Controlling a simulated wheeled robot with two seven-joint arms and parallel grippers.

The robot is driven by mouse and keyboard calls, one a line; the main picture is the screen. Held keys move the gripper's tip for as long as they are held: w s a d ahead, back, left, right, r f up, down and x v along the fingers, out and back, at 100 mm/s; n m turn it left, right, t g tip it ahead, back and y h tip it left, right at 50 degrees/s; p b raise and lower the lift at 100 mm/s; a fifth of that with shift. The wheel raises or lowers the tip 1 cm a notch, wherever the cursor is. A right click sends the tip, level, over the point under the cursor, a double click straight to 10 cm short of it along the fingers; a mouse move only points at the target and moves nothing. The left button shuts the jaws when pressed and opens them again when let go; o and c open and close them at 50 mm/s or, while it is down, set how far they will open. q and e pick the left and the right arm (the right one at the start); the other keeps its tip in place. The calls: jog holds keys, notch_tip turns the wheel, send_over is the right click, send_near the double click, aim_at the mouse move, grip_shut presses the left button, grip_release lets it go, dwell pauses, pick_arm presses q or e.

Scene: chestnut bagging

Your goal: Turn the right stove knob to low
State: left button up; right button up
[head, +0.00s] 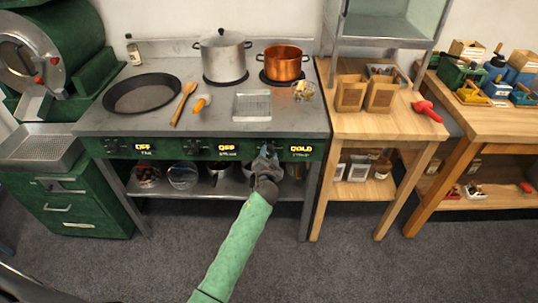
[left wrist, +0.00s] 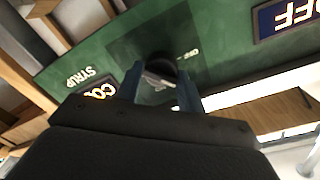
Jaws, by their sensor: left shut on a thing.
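The stove's green front panel has three dark knobs, each beside a lit display. The left and middle displays read OFF, and the right display (head: 301,149) appears to read COLD. My left gripper (head: 266,160) reaches up to the panel at the right knob, just left of that display, and mostly covers the knob in the head view. In the left wrist view, the gripper's two blue fingers (left wrist: 160,84) are on either side of the dark round right knob (left wrist: 161,66), shut on it. The knob's pointer cannot be made out. My right gripper is not in view.
On the stove top are a black pan (head: 141,94), a steel pot (head: 222,56), a copper pot (head: 283,63) and a metal tray (head: 252,106). Jars stand on the shelf below. A wooden table (head: 350,125) adjoins on the right. The floor in front is clear.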

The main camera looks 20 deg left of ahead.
pick_arm(q)
jog(key=shift+a+m, duration=0.1)
jog(key=shift+m, duration=0.6)
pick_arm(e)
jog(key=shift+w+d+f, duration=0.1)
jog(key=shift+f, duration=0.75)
pick_arm(q)
jog(key=shift+r, duration=0.1)
jog(key=o, duration=1)
jog(key=shift+c, duration=0.2)
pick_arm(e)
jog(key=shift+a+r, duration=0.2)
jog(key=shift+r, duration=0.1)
